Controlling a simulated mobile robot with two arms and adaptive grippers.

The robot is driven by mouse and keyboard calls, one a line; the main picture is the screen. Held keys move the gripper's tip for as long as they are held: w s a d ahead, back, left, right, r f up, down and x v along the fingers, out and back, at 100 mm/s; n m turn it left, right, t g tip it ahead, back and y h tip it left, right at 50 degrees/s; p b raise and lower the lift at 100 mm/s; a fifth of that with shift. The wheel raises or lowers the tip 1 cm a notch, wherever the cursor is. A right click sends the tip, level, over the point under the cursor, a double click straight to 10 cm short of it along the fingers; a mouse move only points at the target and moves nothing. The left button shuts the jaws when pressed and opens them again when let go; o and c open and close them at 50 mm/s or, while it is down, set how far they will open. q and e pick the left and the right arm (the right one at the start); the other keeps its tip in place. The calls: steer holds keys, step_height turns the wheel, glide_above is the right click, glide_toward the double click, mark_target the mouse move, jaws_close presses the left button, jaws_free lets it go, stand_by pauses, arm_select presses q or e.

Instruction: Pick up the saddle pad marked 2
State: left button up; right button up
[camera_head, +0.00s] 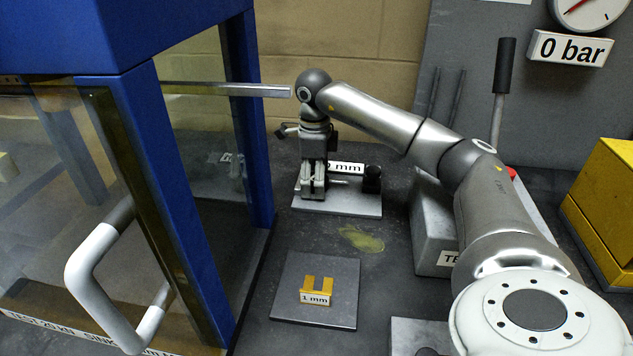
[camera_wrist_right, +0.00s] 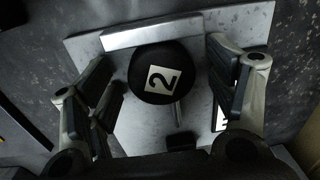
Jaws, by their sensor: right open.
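The saddle pad marked 2 (camera_wrist_right: 157,79) is a round black disc with a white "2" label in the right wrist view. It sits over a pale grey plate (camera_wrist_right: 85,22). My right gripper (camera_wrist_right: 166,72) is open, with one finger on each side of the pad and a visible gap on both sides. In the head view my right gripper (camera_head: 313,186) points down over the grey plate (camera_head: 345,207) at the back. There it hides the pad, or I cannot make the pad out. My left gripper is not in view.
A black knob (camera_head: 372,177) stands at the plate's right. In front lies a plate (camera_head: 336,277) with a yellow "1 mm" piece (camera_head: 316,292). A blue-framed clear cabinet (camera_head: 190,200) stands left. A yellow-green stain (camera_head: 361,239) marks the bench between. A lever (camera_head: 503,75) rises right.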

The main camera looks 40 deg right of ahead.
steer(key=c, duration=1.2)
steer(key=shift+r, duration=0.2)
steer(key=shift+c, duration=0.2)
